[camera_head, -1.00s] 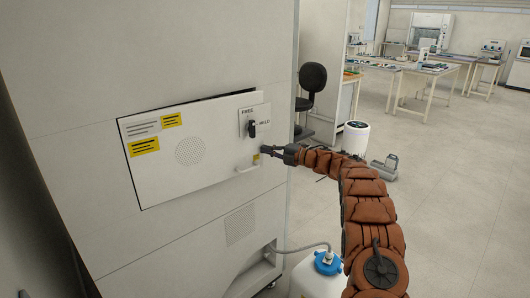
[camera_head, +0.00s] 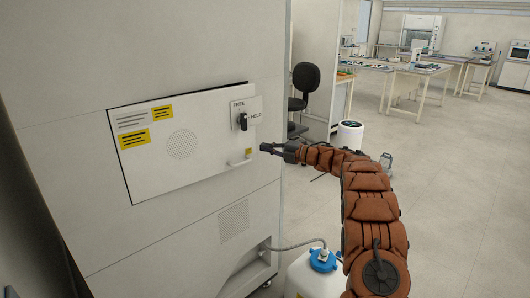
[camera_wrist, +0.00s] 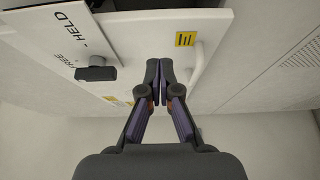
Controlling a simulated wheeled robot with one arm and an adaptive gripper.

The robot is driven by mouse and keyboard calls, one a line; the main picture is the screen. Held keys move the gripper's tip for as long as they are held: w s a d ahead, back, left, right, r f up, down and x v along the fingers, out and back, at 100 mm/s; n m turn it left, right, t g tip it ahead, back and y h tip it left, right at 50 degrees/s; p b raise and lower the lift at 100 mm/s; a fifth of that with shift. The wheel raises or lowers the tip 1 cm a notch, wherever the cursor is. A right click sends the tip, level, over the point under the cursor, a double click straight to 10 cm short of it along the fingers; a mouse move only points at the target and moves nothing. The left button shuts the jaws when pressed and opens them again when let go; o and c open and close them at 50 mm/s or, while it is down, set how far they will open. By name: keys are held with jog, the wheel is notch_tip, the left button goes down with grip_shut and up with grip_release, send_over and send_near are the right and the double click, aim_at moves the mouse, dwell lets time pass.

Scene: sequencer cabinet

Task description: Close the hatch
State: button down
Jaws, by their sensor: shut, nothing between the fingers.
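The hatch (camera_head: 205,175) is a white panel on the front of the grey cabinet, with yellow labels and a round speaker grille. A dark line shows along its top and left edges, and it looks slightly proud of the cabinet. A small white bar handle (camera_head: 240,162) is at its lower right; it also shows in the wrist view (camera_wrist: 197,63). A black knob (camera_head: 242,122) on a FREE/HELD plate stands upright above the handle. My gripper (camera_head: 263,147) is shut and empty, just right of the hatch's right side. In the wrist view its fingertips (camera_wrist: 160,80) are beside the handle.
A white container with a blue cap (camera_head: 323,258) and a hose stands on the floor below my arm. A black chair (camera_head: 305,85) and a white bin (camera_head: 350,134) are behind the cabinet. Open floor lies to the right, with lab tables (camera_head: 420,75) farther back.

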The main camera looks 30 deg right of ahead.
jog(key=s+d+b, duration=0.2)
jog(key=s+d, duration=0.3)
jog(key=d, duration=0.2)
jog(key=shift+s+d, duration=0.3)
jog(key=c, duration=1.8)
grip_release()
jog(key=shift+s+d, duration=0.1)
jog(key=shift+d, duration=0.05)
jog(key=shift+o, duration=0.8)
jog(key=shift+a+r, duration=0.2)
jog(key=shift+a, duration=0.1)
jog(key=shift+o, duration=0.7)
jog(key=w+a+r+y, duration=0.1)
jog(key=w+a+r, duration=0.2)
jog(key=a, duration=0.8)
jog(key=shift+w+r, duration=0.15)
jog(key=shift+w, duration=0.55)
jog(key=w+a+m+h, duration=0.1)
jog(key=w+a+m, duration=0.1)
jog(key=a, duration=0.4)
jog(key=m+t+h+p, duration=0.1)
jog(key=m+h, duration=0.3)
jog(key=h, duration=0.4)
send_near(236, 157)
jog(key=f, duration=0.2)
jog(key=shift+s+r+h, duration=0.1)
jog(key=shift+s+h, duration=0.2)
jog(key=shift+s, duration=0.15)
